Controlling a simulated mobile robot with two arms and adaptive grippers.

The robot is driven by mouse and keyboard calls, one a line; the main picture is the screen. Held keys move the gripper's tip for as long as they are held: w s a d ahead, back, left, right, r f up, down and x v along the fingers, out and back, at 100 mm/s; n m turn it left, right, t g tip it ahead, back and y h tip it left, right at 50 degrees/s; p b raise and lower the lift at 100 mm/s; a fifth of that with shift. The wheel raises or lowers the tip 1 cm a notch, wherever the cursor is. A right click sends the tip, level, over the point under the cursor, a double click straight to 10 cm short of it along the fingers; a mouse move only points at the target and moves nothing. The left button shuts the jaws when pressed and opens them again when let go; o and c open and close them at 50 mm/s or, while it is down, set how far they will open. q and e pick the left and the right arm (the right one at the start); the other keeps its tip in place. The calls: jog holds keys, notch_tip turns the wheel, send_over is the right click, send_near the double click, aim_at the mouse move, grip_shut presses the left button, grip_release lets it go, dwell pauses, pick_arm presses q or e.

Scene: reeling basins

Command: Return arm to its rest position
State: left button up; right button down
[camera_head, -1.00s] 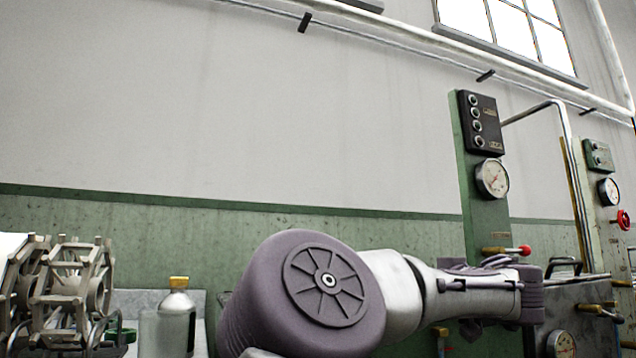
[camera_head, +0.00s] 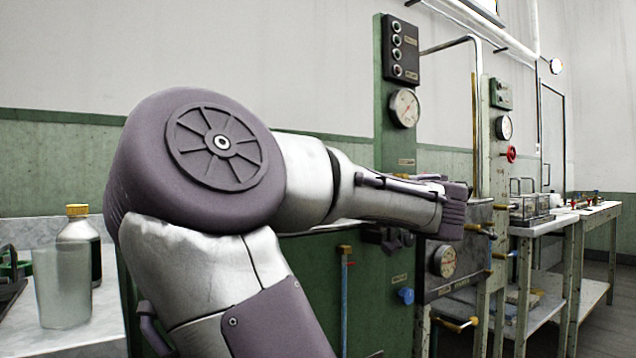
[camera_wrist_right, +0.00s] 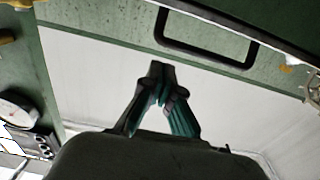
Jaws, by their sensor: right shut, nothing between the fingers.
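My right arm (camera_head: 400,205) rises from the bottom of the head view, bends at a large purple joint, and reaches right in front of the green machine panels. The fingers of its gripper cannot be made out in the head view. In the right wrist view, my right gripper (camera_wrist_right: 160,72) shows with its two dark fingers meeting at the tips, shut and empty. A pale surface lies behind the fingers there. My left gripper is not in view.
A bottle with a yellow cap (camera_head: 78,240) and a cloudy beaker (camera_head: 62,288) stand on a marble counter at left. A pressure gauge (camera_head: 404,107) and a valve panel are behind the arm. A bench with a glass box (camera_head: 530,205) stands at right.

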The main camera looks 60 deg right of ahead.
jog(key=s+f, duration=0.1)
jog(key=s+a, duration=0.1)
jog(key=s+a+f, duration=0.1)
jog(key=s, duration=0.1)
jog(key=shift+s+a+f, duration=0.1)
jog(key=shift+f, duration=0.2)
jog(key=shift+f, duration=0.1)
